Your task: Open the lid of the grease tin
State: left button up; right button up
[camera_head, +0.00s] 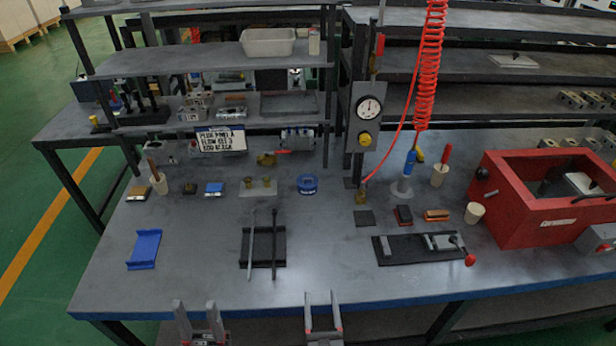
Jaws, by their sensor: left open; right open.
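A small round blue object (307,184) sits on the bench top near its middle; it may be the grease tin, but at this size I cannot tell it from a roll of tape. A short cream cylinder (474,213) stands left of the red box, and I cannot tell what it is either. My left gripper (195,306) is open and empty at the bench's front edge, at the bottom of the view.
A black tray (283,245) with two rods and a blue holder (145,248) lie near the front. A black fixture (405,252) with a red-knobbed clamp lies at right. A red box (510,220) stands far right. A red coiled hose (429,70) hangs above. Bare bench lies between.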

aim_at(306, 181)
jog(key=i, duration=0.95)
